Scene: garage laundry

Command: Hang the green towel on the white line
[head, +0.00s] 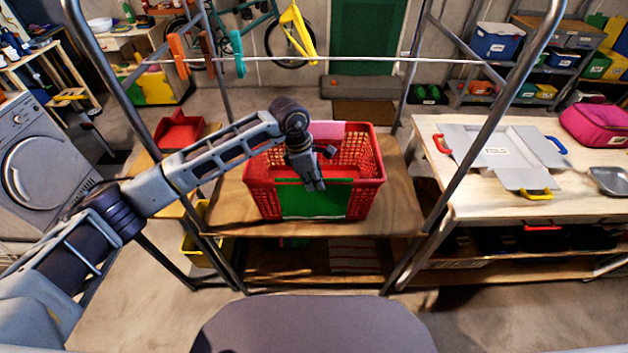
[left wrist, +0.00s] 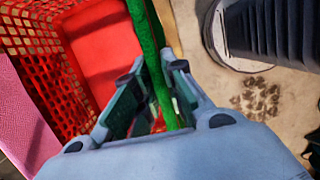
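The green towel (head: 315,200) hangs over the front rim of a red basket (head: 369,170) on a wooden shelf. My left gripper (head: 316,186) points down at that rim. In the left wrist view its fingers (left wrist: 158,68) stand apart on either side of the towel edge (left wrist: 147,45), which passes between them. I see some gap there, so it looks open around the towel. The white line (head: 400,60) runs across the rack above and behind the basket. My right gripper is not in view.
Orange (head: 177,55), brown (head: 207,53) and teal (head: 237,53) pegs sit on the line's left part. A yellow cloth (head: 298,35) shows near its middle. Metal rack posts (head: 468,165) stand either side of the basket. A pink cloth (head: 327,130) lies at the basket's back.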

